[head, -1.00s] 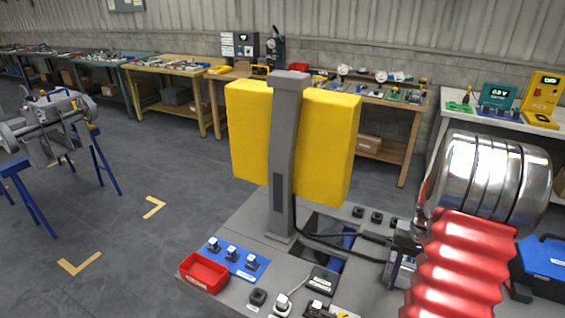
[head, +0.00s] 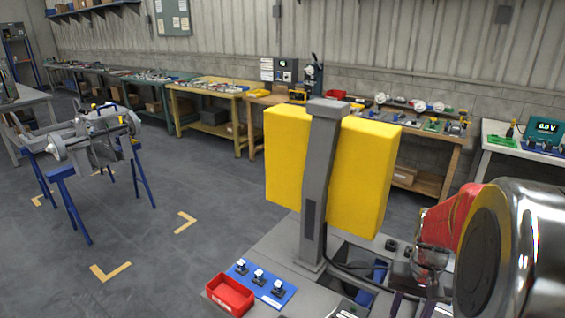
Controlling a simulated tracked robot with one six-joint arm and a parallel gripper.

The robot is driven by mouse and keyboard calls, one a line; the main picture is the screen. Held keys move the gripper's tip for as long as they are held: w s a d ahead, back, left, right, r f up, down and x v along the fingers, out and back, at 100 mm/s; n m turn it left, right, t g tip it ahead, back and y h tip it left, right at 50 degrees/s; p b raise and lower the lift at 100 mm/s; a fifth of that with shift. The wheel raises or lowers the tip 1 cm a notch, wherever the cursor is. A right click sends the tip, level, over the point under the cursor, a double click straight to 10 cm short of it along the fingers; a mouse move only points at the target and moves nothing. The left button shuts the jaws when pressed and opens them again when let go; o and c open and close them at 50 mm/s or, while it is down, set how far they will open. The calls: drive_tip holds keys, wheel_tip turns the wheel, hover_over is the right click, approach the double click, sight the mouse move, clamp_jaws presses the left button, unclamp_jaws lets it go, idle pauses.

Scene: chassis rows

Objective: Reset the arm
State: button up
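My arm (head: 505,250) fills the lower right of the head view, with a large shiny metal cylinder close to the camera and a red ribbed sleeve (head: 455,222) behind it. Smaller shiny metal parts show left of the cylinder, but I cannot make out gripper fingers among them. Whether anything is held cannot be seen.
A grey post with yellow panels (head: 363,178) stands left of the arm. By its foot are a red bin (head: 230,294) and a blue mat (head: 263,284) with small parts. A metal assembly (head: 90,135) sits on blue trestles at left. Floor between is open; benches line the wall.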

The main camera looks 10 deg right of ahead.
drive_tip(key=a+r+n+t, duration=0.2)
drive_tip(key=a+r, duration=0.3)
drive_tip(key=a, duration=0.3)
drive_tip(key=s+a+r+n+t, duration=0.1)
drive_tip(key=a+r+n+t, duration=0.1)
drive_tip(key=a, duration=0.6)
drive_tip(key=s+a+r+n+t, duration=0.1)
drive_tip(key=a+r+n+t, duration=0.1)
drive_tip(key=a+r, duration=0.5)
drive_tip(key=shift+s+a+r+n+h, duration=0.3)
drive_tip(key=shift+a+r+n, duration=0.1)
drive_tip(key=shift+n, duration=0.4)
